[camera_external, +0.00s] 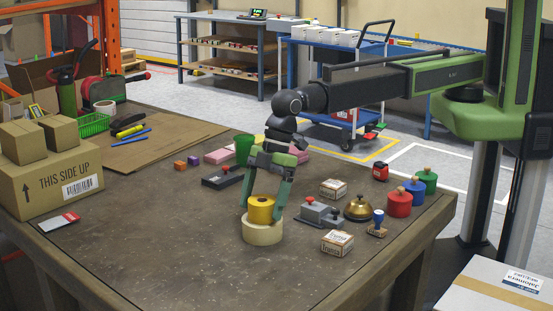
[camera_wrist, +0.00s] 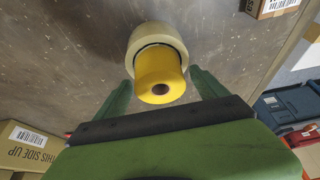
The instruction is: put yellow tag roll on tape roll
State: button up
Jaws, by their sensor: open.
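The yellow tag roll (camera_external: 261,209) sits on top of the cream tape roll (camera_external: 262,232), which lies flat on the table. In the wrist view the yellow tag roll (camera_wrist: 160,78) shows with its dark core, and the tape roll (camera_wrist: 158,36) is around and below it. My gripper (camera_external: 263,207) is open, with one green finger on each side of the yellow roll. In the wrist view the fingers (camera_wrist: 161,84) stand apart from the yellow roll, with gaps on both sides.
A cardboard box (camera_external: 60,180) is at left.

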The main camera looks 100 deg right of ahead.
jog(key=shift+r+p, duration=0.3)
jog(key=p+v, duration=1)
jog(key=v, duration=0.1)
jog(key=shift+s+d+r+p, duration=0.15)
jog(key=shift+r+p, duration=0.15)
jog(key=shift+p, duration=0.1)
jog(key=shift+d, duration=0.1)
jog(key=s+d+m+g+h, duration=0.1)
jog(key=s+d+m, duration=0.2)
jog(key=d, duration=1.2)
jog(key=s+d+f+m+g+h, duration=0.1)
jog(key=s+d+m, duration=0.2)
jog(key=s+d, duration=0.6)
jog(key=s+d+m+g+h, duration=0.1)
jog(key=s+d+m, duration=0.2)
jog(key=d, duration=2)
jog(key=s, duration=0.4)
jog(key=shift+f, duration=0.4)
